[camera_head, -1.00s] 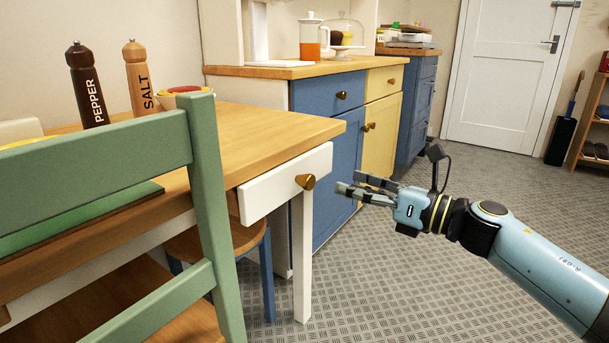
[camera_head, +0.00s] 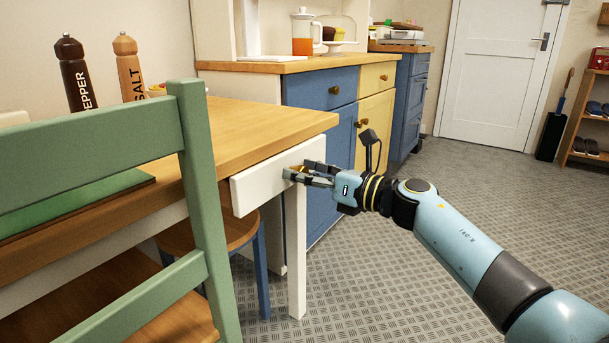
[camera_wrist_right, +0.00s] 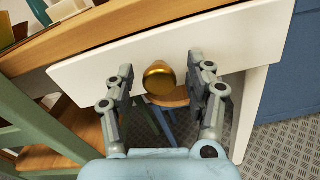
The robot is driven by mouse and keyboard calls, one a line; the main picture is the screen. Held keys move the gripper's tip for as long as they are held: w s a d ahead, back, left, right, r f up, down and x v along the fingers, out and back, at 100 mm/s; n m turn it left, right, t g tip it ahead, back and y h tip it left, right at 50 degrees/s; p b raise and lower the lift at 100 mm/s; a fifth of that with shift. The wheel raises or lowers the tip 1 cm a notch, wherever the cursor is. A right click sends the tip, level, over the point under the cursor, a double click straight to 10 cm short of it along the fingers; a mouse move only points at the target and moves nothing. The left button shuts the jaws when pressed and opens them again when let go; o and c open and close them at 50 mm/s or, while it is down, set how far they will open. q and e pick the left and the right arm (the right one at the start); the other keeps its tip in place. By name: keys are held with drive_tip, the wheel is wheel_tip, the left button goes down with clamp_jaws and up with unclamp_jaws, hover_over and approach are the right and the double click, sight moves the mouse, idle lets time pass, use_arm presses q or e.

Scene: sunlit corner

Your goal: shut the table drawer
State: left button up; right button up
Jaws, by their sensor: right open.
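The table drawer has a white front (camera_head: 262,181) under the wooden tabletop (camera_head: 240,120). It appears to stand out a little from the table; how far is hard to tell. Its brass knob (camera_wrist_right: 159,77) shows clearly in the right wrist view, near the middle of the white front. My right gripper (camera_head: 300,170) is at the knob in the head view and partly hides it. In the right wrist view its two fingers are spread, one on each side of the knob, with gaps between. My left gripper is not in view.
A green chair (camera_head: 195,150) stands at the left, close to the drawer's left end. A wooden-seated stool (camera_head: 215,235) is under the table. Blue and yellow cabinets (camera_head: 330,150) stand behind. The grey floor (camera_head: 400,300) in front is mostly clear.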

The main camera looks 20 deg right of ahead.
drive_tip(key=shift+c, duration=0.4)
clamp_jaws()
drive_tip(key=shift+w+a, duration=0.15)
drive_tip(key=shift+w, duration=0.1)
drive_tip(key=b+x, duration=0.2)
drive_tip(key=x, duration=0.6)
drive_tip(key=shift+w+a+f, duration=0.1)
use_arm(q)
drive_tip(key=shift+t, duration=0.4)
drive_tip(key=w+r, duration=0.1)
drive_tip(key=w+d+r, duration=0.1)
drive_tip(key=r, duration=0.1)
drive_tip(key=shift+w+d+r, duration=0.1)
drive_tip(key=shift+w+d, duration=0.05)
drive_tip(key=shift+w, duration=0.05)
use_arm(e)
drive_tip(key=shift+w, duration=0.1)
drive_tip(key=shift+o, duration=0.4)
unclamp_jaws()
drive_tip(key=shift+a, duration=0.1)
